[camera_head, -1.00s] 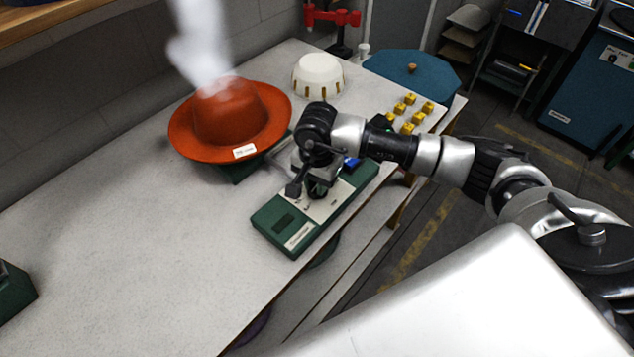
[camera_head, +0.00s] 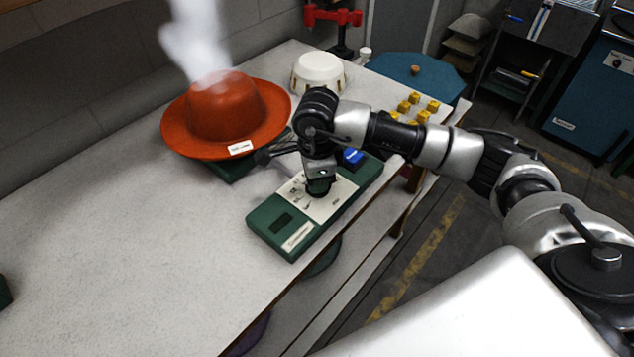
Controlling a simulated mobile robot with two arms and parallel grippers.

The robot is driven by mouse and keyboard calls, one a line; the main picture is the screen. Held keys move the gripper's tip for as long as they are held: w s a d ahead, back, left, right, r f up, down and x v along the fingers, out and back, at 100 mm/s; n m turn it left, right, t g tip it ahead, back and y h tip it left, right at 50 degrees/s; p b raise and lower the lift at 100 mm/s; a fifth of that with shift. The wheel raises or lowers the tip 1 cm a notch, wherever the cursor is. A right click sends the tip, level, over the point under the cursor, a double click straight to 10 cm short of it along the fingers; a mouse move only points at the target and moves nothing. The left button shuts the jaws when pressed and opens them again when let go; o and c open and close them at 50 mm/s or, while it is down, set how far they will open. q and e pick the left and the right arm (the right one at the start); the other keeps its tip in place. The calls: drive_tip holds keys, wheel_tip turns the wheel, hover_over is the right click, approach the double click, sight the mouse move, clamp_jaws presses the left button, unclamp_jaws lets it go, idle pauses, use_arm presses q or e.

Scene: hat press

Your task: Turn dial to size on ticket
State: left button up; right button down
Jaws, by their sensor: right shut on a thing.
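A green control box (camera_head: 268,236) with a pale dial plate (camera_head: 324,208) lies near the front edge of the table. My right gripper (camera_head: 318,188) points down over the plate and is shut on the dial, which its fingers mostly hide. Black marks show on the plate, too small to read. A red-orange hat (camera_head: 222,108) sits behind and to the left on a green base. A white ticket (camera_head: 240,148) is on its brim; its writing is too small to read. My left gripper is not in view.
A blue button or block (camera_head: 353,157) is at the box's far end. A white ribbed dome (camera_head: 318,72), yellow blocks (camera_head: 413,98) and a blue lid-like board (camera_head: 412,72) stand farther back. Steam (camera_head: 194,45) rises from the hat.

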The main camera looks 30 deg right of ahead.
drive_tip(key=shift+m+b, duration=0.3)
drive_tip(key=shift+m, duration=0.5)
drive_tip(key=shift+r, duration=0.1)
drive_tip(key=c, duration=1)
unclamp_jaws()
drive_tip(key=shift+c, duration=0.2)
wheel_tip(320, 180, up, 11)
drive_tip(key=b, duration=0.1)
